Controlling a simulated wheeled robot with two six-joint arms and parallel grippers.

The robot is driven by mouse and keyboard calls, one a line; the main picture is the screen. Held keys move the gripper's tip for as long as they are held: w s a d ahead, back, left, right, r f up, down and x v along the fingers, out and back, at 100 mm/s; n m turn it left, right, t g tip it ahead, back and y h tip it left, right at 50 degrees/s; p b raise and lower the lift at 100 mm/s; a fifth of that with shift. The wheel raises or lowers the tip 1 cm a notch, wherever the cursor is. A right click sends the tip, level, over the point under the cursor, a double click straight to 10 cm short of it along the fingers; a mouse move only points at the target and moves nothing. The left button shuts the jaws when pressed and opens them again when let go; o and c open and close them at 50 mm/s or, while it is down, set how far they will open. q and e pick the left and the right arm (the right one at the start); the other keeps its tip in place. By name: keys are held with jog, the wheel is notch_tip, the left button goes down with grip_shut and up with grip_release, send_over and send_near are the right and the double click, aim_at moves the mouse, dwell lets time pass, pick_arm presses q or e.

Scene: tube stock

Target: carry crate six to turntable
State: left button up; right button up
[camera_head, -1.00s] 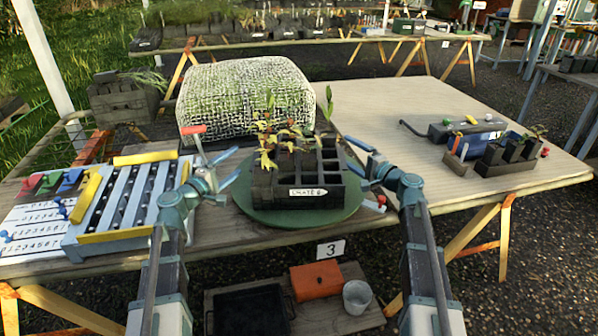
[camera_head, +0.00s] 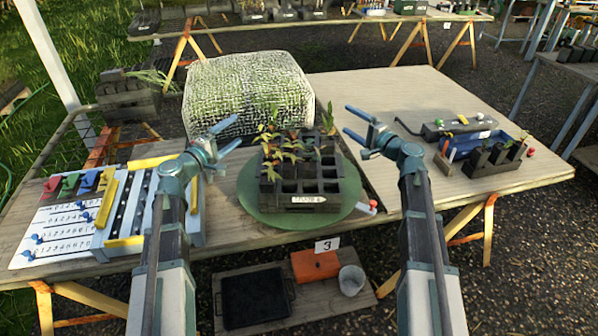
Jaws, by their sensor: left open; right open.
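Crate six, a black crate (camera_head: 306,200) with a white label and several seedlings in its cells, sits on the round green turntable (camera_head: 262,215) at the middle of the table. Some cells in it look empty. My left gripper (camera_head: 232,136) is open and empty, up and to the left of the crate. My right gripper (camera_head: 350,120) is open and empty, to the right of the crate, clear of it. A small lever with a red tip (camera_head: 373,205) shows at the turntable's right edge.
A mesh-covered mound (camera_head: 248,92) stands behind the crate. A bead-and-number board (camera_head: 120,210) lies at left. A blue tray (camera_head: 468,145) and a smaller black pot crate (camera_head: 494,160) are at right. The table (camera_head: 400,85) is bare at back right.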

notch_tip(320, 180, up, 12)
jog(key=p, duration=1)
jog(key=shift+s+a+p, duration=0.15)
jog(key=shift+a+p, duration=0.25)
jog(key=shift+a, duration=0.05)
jog(key=shift+f, duration=0.15)
notch_tip(320, 180, down, 15)
jog(key=b, duration=1.5)
jog(key=shift+d, duration=0.45)
